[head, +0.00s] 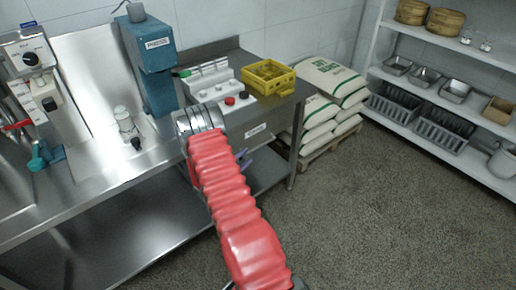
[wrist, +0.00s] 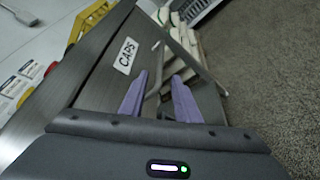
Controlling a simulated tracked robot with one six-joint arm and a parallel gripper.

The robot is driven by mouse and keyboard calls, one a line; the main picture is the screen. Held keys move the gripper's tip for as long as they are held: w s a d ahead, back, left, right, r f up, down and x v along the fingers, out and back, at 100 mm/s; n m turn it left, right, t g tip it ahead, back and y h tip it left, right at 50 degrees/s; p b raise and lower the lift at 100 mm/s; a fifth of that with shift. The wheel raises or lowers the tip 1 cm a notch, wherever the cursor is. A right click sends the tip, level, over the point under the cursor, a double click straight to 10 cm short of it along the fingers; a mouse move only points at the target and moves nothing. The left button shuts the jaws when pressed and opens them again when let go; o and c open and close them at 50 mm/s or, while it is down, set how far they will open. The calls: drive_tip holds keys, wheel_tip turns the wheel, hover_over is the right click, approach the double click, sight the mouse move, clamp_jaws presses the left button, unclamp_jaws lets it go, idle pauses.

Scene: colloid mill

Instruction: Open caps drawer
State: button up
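The caps drawer (wrist: 103,78) is a dark grey front with a white "CAPS" label (wrist: 126,55) in the wrist view. A bent grey bar handle (wrist: 155,80) stands out from it. My gripper (wrist: 160,82) has two purple fingers, spread apart, with the handle showing between them; I cannot tell whether they touch it. In the head view the drawer front (head: 262,127) sits under the right end of the steel counter, and it looks shut. My red-sleeved arm hides part of it, and my gripper (head: 243,160) shows only slightly beside the arm.
A yellow crate (head: 268,77) and a white box with red and black buttons (head: 222,92) stand on the counter above. Stacked sacks (head: 325,90) on a pallet are just right of the counter. Shelves (head: 440,85) line the far right. The floor (head: 370,200) in front is clear.

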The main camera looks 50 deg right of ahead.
sight(256, 149)
drive_tip(key=x, duration=1.1)
drive_tip(key=shift+d, duration=0.25)
clamp_jaws()
drive_tip(key=shift+a, duration=0.2)
drive_tip(key=shift+d, duration=0.1)
drive_tip(key=shift+s+f, duration=0.1)
drive_tip(key=shift+s, duration=0.05)
